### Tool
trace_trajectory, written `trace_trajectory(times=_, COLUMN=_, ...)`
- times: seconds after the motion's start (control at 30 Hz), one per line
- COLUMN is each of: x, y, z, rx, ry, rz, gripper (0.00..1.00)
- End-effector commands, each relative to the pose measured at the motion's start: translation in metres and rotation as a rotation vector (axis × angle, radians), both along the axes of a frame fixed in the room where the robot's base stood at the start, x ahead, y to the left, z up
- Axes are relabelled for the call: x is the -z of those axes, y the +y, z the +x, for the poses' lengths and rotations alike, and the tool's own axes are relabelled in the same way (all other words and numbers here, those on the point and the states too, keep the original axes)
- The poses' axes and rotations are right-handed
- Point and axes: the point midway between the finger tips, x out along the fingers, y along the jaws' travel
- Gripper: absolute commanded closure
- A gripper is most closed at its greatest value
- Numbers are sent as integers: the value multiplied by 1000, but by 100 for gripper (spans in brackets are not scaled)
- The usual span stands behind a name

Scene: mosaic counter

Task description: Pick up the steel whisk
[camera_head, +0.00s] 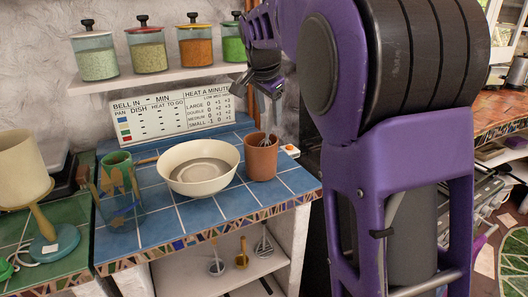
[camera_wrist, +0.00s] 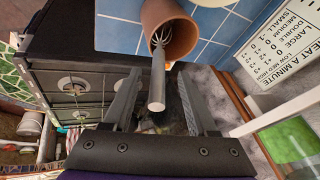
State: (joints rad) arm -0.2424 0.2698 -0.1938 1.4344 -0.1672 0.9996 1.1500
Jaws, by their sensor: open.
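The steel whisk (camera_wrist: 157,85) stands in a terracotta pot (camera_wrist: 170,25), its wire end inside the pot and its grey handle pointing up toward my wrist. In the head view the whisk (camera_head: 266,138) shows partly above the rim of the pot (camera_head: 262,160), near the right end of the blue tiled counter. My gripper (camera_head: 270,90) is above the pot, pointing down. In the wrist view my gripper (camera_wrist: 158,76) is open, with the handle appearing between its two fingers; contact with either finger is not visible.
A cream bowl (camera_head: 199,168) stands left of the pot, and a green patterned glass (camera_head: 118,185) farther left. A sign (camera_head: 175,112) leans behind them. Above is a shelf (camera_head: 155,78) with several lidded jars.

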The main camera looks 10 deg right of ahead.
Motion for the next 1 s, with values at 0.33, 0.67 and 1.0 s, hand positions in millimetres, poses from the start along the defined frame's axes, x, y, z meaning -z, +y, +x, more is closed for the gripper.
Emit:
trace_trajectory(times=0.33, x=43, y=-7, z=16, rx=1, ry=2, rz=-1, gripper=42)
trace_trajectory(times=0.67, x=46, y=-7, z=19, rx=0, ry=1, rz=0, gripper=51)
trace_trajectory(times=1.0, x=46, y=-7, z=19, rx=0, ry=1, rz=0, gripper=100)
